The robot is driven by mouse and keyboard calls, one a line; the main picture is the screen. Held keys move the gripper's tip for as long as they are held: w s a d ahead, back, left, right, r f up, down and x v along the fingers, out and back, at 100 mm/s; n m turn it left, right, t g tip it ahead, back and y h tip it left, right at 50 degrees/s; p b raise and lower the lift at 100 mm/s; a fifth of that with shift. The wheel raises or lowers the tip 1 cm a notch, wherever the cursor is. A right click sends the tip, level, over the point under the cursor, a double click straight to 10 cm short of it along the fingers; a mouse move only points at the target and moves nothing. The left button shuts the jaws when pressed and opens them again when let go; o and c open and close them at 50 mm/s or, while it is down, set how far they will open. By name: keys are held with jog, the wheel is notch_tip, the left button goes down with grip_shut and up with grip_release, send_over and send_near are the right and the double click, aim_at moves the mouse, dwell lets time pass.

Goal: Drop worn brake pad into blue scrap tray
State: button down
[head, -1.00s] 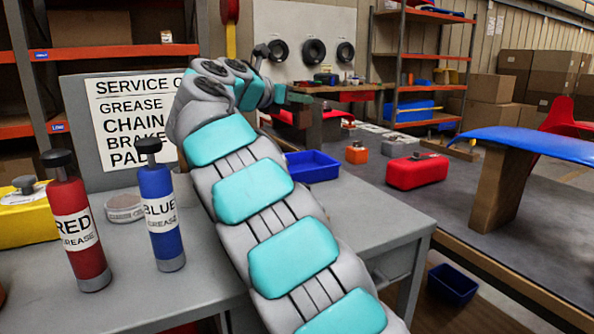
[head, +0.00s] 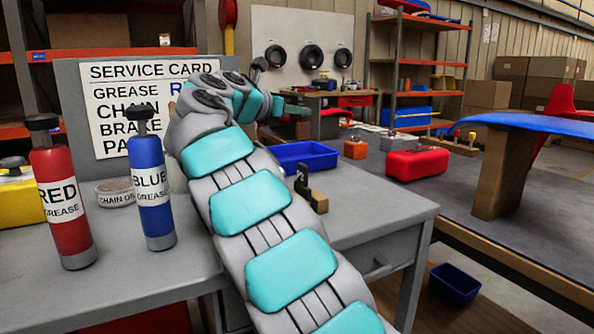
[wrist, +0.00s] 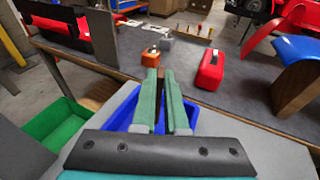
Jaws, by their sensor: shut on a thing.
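The blue tray (head: 300,157) sits on the grey workbench, right of my arm in the head view. In the wrist view the blue tray (wrist: 190,116) lies below and around my fingers, partly hidden by them. My gripper (wrist: 163,75) has its two green fingers close together with a narrow gap. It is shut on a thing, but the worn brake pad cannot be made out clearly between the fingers. In the head view my gripper (head: 297,107) appears above and beyond the tray, held level.
A dark upright piece on a wooden block (head: 318,202) stands beside my arm. Red (head: 65,195) and blue (head: 151,190) grease bottles stand at left. A red box (head: 417,163) and an orange box (head: 355,149) lie beyond the tray. A dark blue bin (head: 455,283) is on the floor.

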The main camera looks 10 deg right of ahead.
jog(key=c, duration=0.9)
grip_release()
jog(key=shift+r, duration=0.1)
